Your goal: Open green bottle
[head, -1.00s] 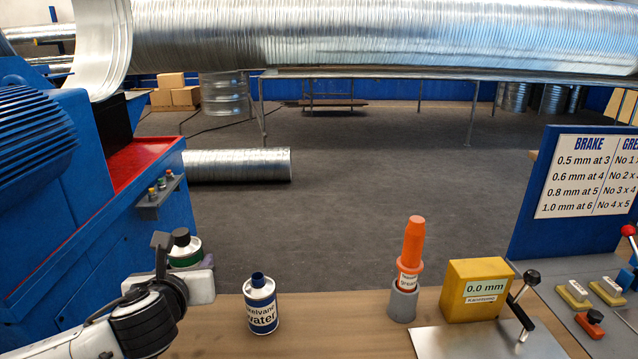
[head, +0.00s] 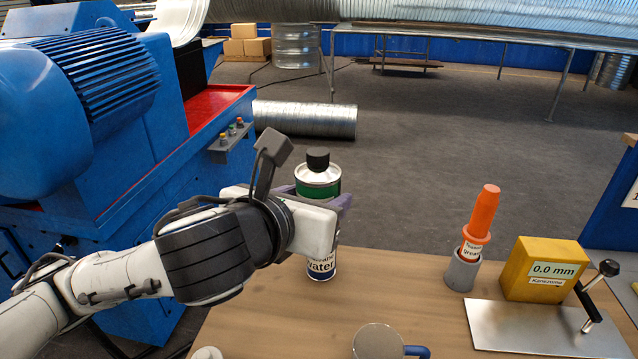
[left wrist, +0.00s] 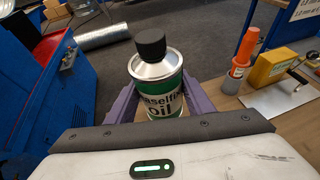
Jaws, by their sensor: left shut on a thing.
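The green bottle (head: 318,176) has a silver top and a black cap (head: 318,158), which is on it. Its label in the left wrist view (left wrist: 163,100) ends in "Oil". My left gripper (head: 318,200) is shut on the green bottle, with purple fingers on both sides of it, and the bottle is upright. The gripper hides the bottle's lower part in the head view. A white and blue water bottle (head: 321,268) stands on the table, partly hidden behind the gripper. My right gripper is not in view.
An orange grease tube (head: 484,212) stands in a grey holder (head: 462,272) on the wooden table (head: 420,300). To its right are a yellow gauge box (head: 543,268) and a metal plate (head: 530,325) with a lever. A mug (head: 379,342) is at the near edge.

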